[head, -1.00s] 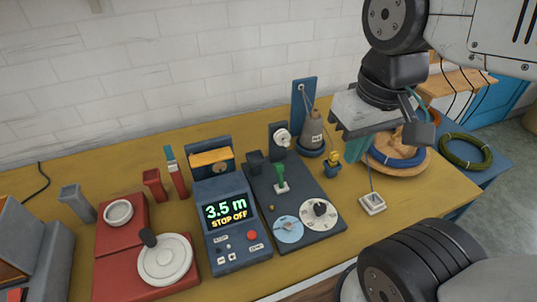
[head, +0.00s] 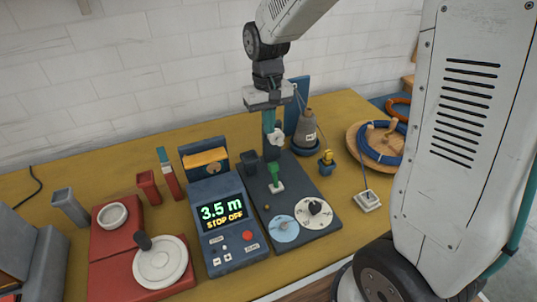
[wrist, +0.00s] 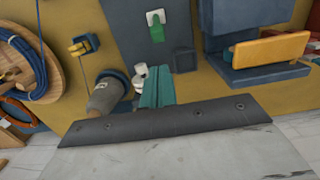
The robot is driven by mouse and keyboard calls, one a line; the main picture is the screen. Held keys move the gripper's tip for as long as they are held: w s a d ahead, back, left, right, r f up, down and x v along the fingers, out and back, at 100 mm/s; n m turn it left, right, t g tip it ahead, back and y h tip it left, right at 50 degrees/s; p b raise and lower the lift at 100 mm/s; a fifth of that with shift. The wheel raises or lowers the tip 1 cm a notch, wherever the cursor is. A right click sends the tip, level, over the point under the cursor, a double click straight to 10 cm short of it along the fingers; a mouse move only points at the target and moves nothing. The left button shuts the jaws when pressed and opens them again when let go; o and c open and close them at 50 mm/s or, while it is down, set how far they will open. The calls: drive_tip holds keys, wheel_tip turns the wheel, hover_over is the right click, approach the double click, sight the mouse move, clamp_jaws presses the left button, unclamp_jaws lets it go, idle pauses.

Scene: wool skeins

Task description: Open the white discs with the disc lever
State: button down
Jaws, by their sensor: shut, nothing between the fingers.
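The white discs (head: 278,137) sit on a dark upright post at the back of the blue-grey board (head: 318,238). They also show in the wrist view (wrist: 140,76), just left of my fingers. A green lever (head: 274,172) with a white base stands on the board in front of them; I take it as the disc lever, and it shows in the wrist view too (wrist: 156,31). My gripper (head: 269,152) points down, its teal fingers shut and empty, close beside the discs. I cannot tell whether they touch. The fingers partly hide the post.
A grey wool cone (head: 308,126) stands right of the discs, close to my gripper. A small dark block (head: 249,162) is left of the lever. The display box (head: 222,212) reads "3.5 m STOP OFF". A wooden dish (head: 357,132) with blue cord lies right.

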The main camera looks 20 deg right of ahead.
sight(274, 174)
drive_tip(key=shift+w+a+f, duration=0.1)
drive_tip(key=shift+w+f, duration=0.4)
drive_tip(key=shift+f, duration=0.05)
drive_tip(key=f, duration=0.6)
drive_tip(key=s+f, duration=0.1)
drive_tip(key=f, duration=0.3)
drive_tip(key=shift+r, duration=0.15)
